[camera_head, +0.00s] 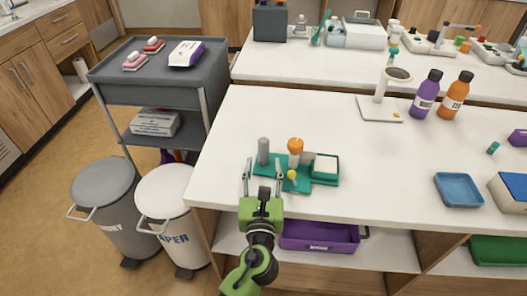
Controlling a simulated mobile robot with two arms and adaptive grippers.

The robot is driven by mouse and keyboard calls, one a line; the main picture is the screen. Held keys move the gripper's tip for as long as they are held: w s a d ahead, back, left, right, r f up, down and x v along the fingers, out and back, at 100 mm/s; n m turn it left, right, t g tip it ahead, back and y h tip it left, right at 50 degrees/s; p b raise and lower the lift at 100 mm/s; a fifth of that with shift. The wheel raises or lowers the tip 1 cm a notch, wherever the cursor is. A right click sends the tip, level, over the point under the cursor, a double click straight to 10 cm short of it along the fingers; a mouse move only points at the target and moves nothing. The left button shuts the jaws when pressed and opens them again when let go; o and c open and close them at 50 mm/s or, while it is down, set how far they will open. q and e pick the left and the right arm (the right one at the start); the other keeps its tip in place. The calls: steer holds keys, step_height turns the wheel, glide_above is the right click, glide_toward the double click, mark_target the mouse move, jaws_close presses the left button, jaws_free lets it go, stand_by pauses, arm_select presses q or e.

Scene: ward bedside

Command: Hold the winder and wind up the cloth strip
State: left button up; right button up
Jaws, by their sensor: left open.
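A small green winder base (303,185) sits near the front edge of the white table. On it stand a grey upright cylinder (263,147) and a white post with an orange top (295,145). A small yellow knob (292,175) shows at the base's front. White material, perhaps the cloth strip (325,163), lies at a green-rimmed tray on the right; I cannot make out its path. My left gripper (263,172) is open, its fingers spread in front of the grey cylinder. It appears to hold nothing. My right gripper is out of view.
A blue tray (459,203) lies to the right on the table. Purple (425,95) and orange (455,97) bottles stand behind, beside a white stand (380,108). Two bins and a grey cart (160,90) are left. The table's middle is clear.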

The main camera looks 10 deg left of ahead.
mark_target(263, 156)
arm_select(q)
steer(key=w, duration=0.6)
steer(key=shift+w+a, duration=0.15)
steer(key=shift+a, duration=0.2)
jaws_close()
